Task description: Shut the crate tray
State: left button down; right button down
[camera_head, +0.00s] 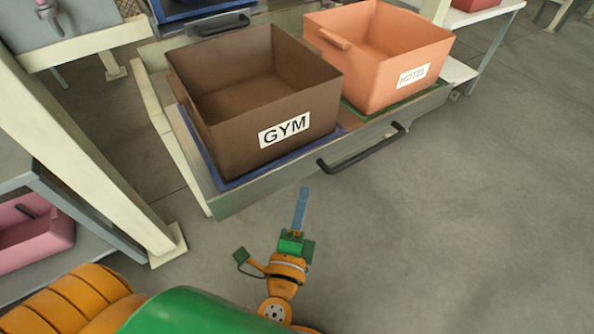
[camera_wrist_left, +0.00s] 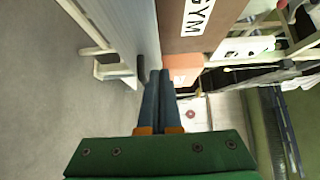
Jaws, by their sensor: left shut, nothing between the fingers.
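The crate tray (camera_head: 225,203) is a grey pull-out tray, drawn out from the rack, with a black bar handle (camera_head: 362,148) on its front. It carries a brown crate (camera_head: 225,135) labelled GYM and an orange crate (camera_head: 385,85) labelled HOTEL. My left gripper (camera_head: 304,190) is in front of the tray, left of the handle and apart from it in the head view. Its blue fingers are shut and empty. In the left wrist view the fingers (camera_wrist_left: 159,72) point along the tray front (camera_wrist_left: 125,35), with the dark handle (camera_wrist_left: 141,68) just beyond. My right gripper is not in view.
A rack post (camera_head: 85,155) stands at the left, beside a lower shelf with a pink crate (camera_head: 35,235). Another tray handle (camera_head: 218,25) shows at the back. The grey floor (camera_head: 470,210) at the right is clear.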

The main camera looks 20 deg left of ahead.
pick_arm(q)
jog(key=shift+w+a+p, duration=0.2)
jog(key=shift+w+a, duration=0.45)
jog(key=shift+w, duration=0.35)
jog(key=shift+w+a+p, duration=0.2)
jog(key=shift+w+a, duration=0.4)
jog(key=shift+w, duration=0.4)
jog(key=shift+w+a+p, duration=0.2)
jog(key=shift+w+a, duration=0.45)
jog(key=shift+w, duration=0.35)
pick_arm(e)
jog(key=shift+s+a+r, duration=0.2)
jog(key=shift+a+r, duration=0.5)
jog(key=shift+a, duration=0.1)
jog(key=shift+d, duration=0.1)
